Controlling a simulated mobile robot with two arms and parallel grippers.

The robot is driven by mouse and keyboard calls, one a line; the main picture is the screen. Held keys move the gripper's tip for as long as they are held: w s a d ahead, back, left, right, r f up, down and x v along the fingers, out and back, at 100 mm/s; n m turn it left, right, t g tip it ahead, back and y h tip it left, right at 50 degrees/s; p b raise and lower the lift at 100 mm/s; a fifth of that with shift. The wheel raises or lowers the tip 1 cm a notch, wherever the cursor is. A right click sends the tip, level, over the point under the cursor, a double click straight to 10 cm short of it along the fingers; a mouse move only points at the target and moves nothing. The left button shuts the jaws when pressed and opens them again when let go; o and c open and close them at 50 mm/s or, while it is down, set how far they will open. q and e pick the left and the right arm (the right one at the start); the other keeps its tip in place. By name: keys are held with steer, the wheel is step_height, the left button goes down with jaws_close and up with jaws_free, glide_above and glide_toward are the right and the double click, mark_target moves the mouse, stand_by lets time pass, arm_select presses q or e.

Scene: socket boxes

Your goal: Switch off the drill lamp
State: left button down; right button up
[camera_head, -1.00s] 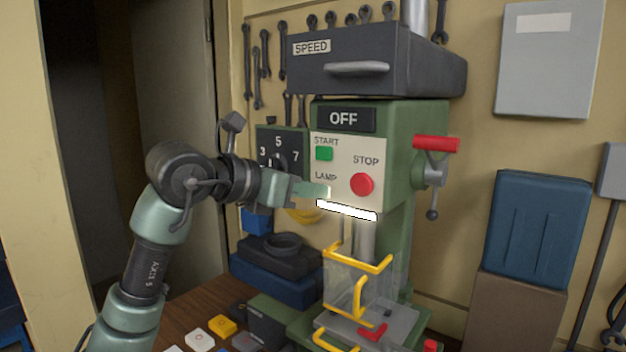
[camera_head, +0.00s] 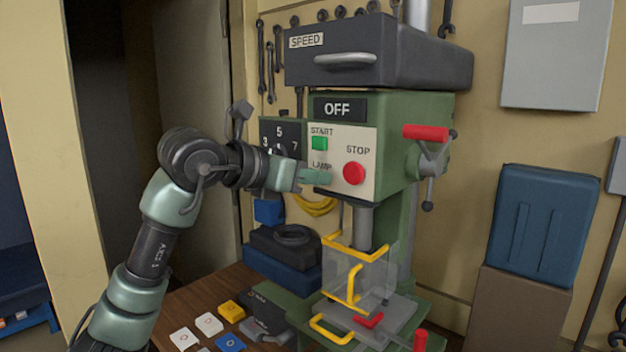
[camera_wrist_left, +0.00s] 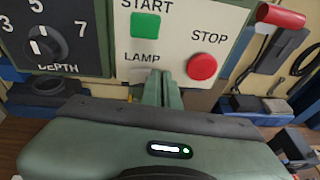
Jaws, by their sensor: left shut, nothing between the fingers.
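The green drill press has a pale control panel (camera_head: 343,150) with a green START button (camera_head: 319,143), a red STOP button (camera_head: 353,173) and a LAMP label (camera_head: 321,166). My left gripper (camera_head: 322,177) is shut and empty, its fingertips at the panel just below the LAMP label. In the left wrist view the closed fingers (camera_wrist_left: 158,88) point at that spot. They cover most of the lamp switch, so its position cannot be made out. No lit lamp bar shows under the drill head. The display (camera_head: 338,108) reads OFF. My right gripper is out of view.
A depth dial (camera_head: 281,148) is left of the panel. A red-handled lever (camera_head: 426,132) is on the right. A clear guard with yellow edges (camera_head: 358,270) stands below the head. Several coloured tiles lie on the wooden bench (camera_head: 190,304).

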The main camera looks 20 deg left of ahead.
arm_select(q)
steer(key=shift+w+a+f, duration=0.15)
steer(key=shift+w+a, duration=0.15)
steer(key=shift+a, duration=0.35)
steer(key=shift+w+a+f, duration=0.1)
steer(key=shift+w+a, duration=0.15)
steer(key=shift+a, duration=0.35)
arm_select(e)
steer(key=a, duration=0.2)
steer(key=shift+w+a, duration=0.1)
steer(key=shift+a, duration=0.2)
